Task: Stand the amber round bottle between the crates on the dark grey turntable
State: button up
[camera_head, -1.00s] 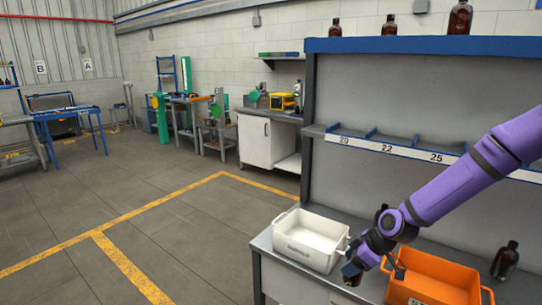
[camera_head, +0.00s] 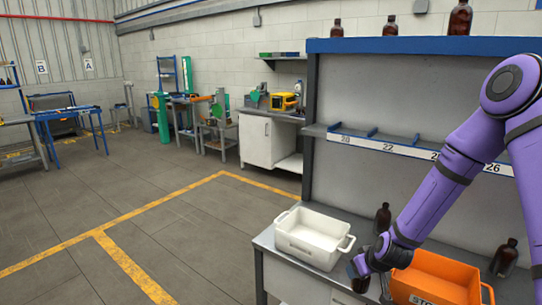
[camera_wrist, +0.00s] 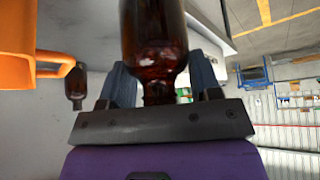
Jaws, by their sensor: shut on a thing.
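My gripper (camera_wrist: 160,88) is shut on the neck of an amber round bottle (camera_wrist: 155,35), whose brown body fills the top middle of the wrist view. In the head view my gripper (camera_head: 361,268) is low between the white crate and the orange crate, with the bottle (camera_head: 360,285) below it. Whether its base touches the bench is not clear. A second amber bottle (camera_head: 383,218) stands farther back; one also shows in the wrist view (camera_wrist: 76,87). I see no dark grey turntable in either view.
The white crate (camera_head: 309,252) is left of my gripper, and the orange crate (camera_head: 445,262) close on its right. Another brown bottle (camera_head: 504,257) stands right of the orange crate. A labelled shelf (camera_head: 400,151) rises behind. More bottles stand on the top ledge (camera_head: 400,45). Floor at left is clear.

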jog(key=d+m, duration=0.1)
jog(key=d+m+h, duration=0.2)
jog(key=shift+w+d+f+m, duration=0.25)
jog(key=shift+w+d+m, duration=0.1)
jog(key=shift+m, duration=0.05)
jog(key=shift+a, duration=0.1)
